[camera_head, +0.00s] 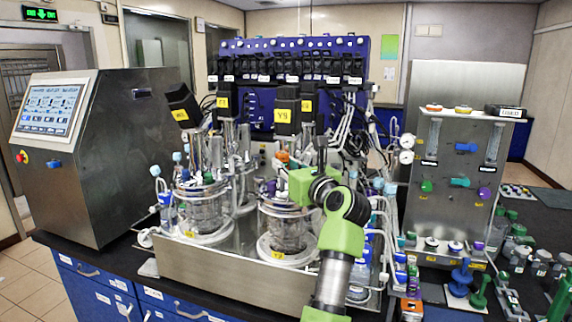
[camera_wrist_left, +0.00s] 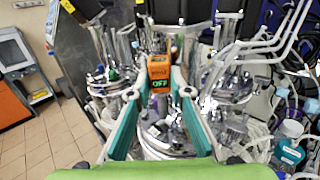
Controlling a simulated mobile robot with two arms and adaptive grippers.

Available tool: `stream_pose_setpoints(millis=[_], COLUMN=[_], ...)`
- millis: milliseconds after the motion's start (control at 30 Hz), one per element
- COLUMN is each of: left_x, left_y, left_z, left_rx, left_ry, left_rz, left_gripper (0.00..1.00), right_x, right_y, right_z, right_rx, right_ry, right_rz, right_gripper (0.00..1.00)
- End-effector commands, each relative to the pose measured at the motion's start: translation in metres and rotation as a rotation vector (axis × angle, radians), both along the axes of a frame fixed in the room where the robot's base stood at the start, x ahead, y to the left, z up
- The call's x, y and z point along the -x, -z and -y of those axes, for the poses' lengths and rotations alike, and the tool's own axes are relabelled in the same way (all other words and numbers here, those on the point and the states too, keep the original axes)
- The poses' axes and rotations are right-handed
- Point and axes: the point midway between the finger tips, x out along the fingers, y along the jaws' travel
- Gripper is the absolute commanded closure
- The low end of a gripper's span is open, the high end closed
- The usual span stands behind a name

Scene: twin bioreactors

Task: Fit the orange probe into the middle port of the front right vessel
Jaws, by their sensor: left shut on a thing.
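The front right vessel (camera_head: 287,234) is a glass body with a metal lid crowded with fittings. My left gripper (camera_head: 282,168) is over its lid, with the green wrist at its right. In the left wrist view, the two teal fingers (camera_wrist_left: 158,88) are shut on the orange probe (camera_wrist_left: 158,68), which has a small dark display. The vessel lid (camera_wrist_left: 168,140) lies below and between the fingers. The probe's lower end and the middle port are hidden, so I cannot tell whether they meet. My right gripper is not in view.
The front left vessel (camera_head: 203,208) stands close by, with dark motor heads (camera_head: 286,108) and tubing behind. A steel control cabinet (camera_head: 100,150) is at left. A flowmeter panel (camera_head: 460,150) and small bottles crowd the right side.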

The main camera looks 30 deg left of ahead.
Motion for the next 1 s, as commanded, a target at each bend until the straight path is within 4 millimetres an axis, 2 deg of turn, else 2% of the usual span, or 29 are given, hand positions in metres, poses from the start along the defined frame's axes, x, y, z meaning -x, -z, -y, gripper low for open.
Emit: stream_pose_setpoints(millis=[233, 1000], left_x=[0.0, 0.003], left_y=[-0.001, 0.003], left_z=[0.0, 0.005], left_rx=[0.0, 0.001], left_ry=[0.0, 0.0], left_rz=[0.001, 0.001], left_gripper=[1.0, 1.0], right_x=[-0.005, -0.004], right_y=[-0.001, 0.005], right_z=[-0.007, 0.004], right_rx=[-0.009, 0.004], right_ry=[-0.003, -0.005], right_rz=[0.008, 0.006], right_gripper=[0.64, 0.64])
